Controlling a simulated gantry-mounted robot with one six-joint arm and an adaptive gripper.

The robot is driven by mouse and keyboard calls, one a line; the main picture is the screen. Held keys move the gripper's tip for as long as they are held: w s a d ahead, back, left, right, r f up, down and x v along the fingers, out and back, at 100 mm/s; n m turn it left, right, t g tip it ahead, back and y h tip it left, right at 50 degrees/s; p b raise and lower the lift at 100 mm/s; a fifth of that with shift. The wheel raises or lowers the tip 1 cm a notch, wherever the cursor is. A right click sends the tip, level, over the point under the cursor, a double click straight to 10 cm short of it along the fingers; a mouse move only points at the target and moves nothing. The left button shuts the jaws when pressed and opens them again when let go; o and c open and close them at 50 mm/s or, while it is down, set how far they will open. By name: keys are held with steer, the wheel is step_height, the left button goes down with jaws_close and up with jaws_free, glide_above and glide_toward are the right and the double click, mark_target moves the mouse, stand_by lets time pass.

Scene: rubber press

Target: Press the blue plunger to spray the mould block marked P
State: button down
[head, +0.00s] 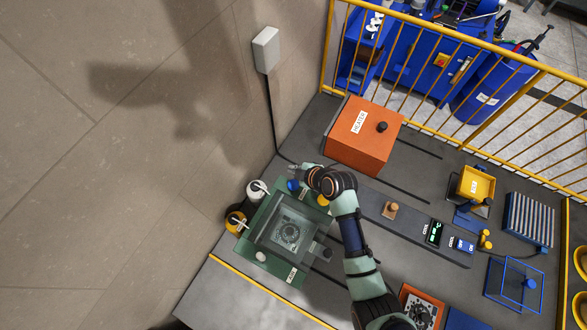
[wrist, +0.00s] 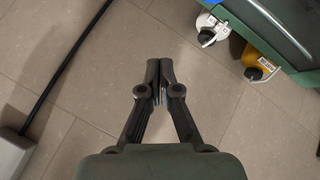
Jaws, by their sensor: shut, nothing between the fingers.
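A blue plunger (head: 293,185) stands at the back corner of the green-framed clear box; a blue bit (wrist: 212,2) shows at the top edge of the wrist view. The mould block (head: 288,234) with a round pattern sits inside the box; I cannot make out a P on it. My gripper (head: 296,168) is just behind the plunger in the head view, apart from it as far as I can tell. The box's label is too small to read.
A white bottle (head: 256,189) and a yellow bottle (head: 236,221) are on the box's left side. An orange heater (head: 363,137) stands behind. A yellow knob (head: 323,199) is near my wrist. A black cable runs from a grey box (head: 266,49). A yellow railing (head: 456,37) bounds the back.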

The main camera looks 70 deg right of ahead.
mark_target(293, 184)
steer(key=shift+f, duration=0.1)
step_height(293, 184, down, 9)
steer(key=b, duration=0.7)
stand_by(1.3)
steer(key=shift+f+b, duration=0.25)
steer(key=shift+b, duration=0.35)
steer(key=shift+f+b, duration=1.1)
steer(key=shift+f, duration=0.2)
stand_by(0.8)
steer(key=shift+r+p, duration=1.35)
steer(key=shift+r, duration=0.35)
steer(key=shift+r+p, duration=2.1)
steer(key=shift+r, duration=0.4)
